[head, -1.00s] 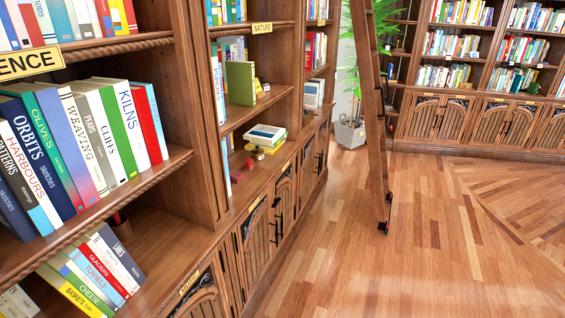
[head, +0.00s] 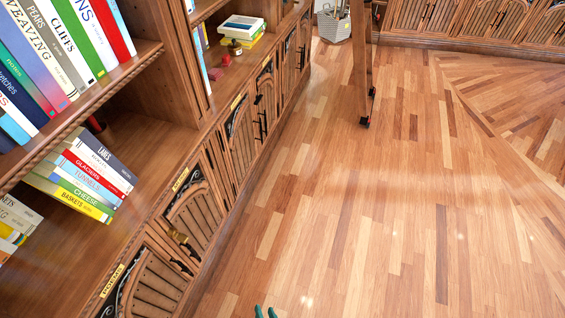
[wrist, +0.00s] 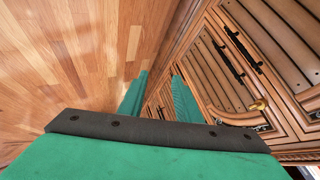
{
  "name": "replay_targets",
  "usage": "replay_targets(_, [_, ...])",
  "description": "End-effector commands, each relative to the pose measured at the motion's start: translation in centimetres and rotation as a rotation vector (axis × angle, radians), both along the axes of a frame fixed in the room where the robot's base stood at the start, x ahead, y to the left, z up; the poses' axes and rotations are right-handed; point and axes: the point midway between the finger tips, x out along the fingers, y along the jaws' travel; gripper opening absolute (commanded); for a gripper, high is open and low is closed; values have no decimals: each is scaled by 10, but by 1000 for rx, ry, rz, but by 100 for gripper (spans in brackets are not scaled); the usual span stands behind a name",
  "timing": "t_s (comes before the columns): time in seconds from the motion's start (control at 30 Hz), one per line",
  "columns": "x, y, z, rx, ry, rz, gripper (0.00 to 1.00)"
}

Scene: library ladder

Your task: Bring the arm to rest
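My gripper (wrist: 159,90) shows in the wrist view as two green fingers with a gap between them. Floor and cabinet front show through the gap, and nothing is held. In the head view only the green fingertips of my gripper (head: 265,312) show at the bottom edge, over the wooden floor. The rest of my arm is out of the head view. In the wrist view the cabinet doors (wrist: 215,65) with dark handles and a brass knob (wrist: 258,105) lie to the right of the fingers. I cannot tell the exact distance to them.
A bookcase (head: 150,135) with cabinets below runs along the left. Leaning books (head: 85,175) lie on its lower shelf. The ladder (head: 369,60) stands on the floor, with a basket (head: 334,24) behind it. Far cabinets (head: 470,22) line the back. The floor (head: 380,220) is clear at centre and right.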

Motion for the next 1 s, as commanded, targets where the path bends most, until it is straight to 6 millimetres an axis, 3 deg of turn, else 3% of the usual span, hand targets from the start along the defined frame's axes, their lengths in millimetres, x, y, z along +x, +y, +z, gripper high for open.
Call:
replay_targets(0.17, [-30, -32, 67, -162, -142, -45, 31])
replay_targets(0.3, [-45, -50, 133, -277, -271, -63, 31])
replay_targets(0.5, [-62, -61, 237, -412, -460, -61, 31])
replay_targets(0.6, [-66, -61, 278, -455, -534, -52, 31])
replay_targets(0.7, [-68, -60, 305, -483, -585, -44, 31])
replay_targets(0.8, [-69, -60, 319, -495, -612, -39, 31])
replay_targets(1.0, [-69, -59, 322, -498, -617, -38, 31])
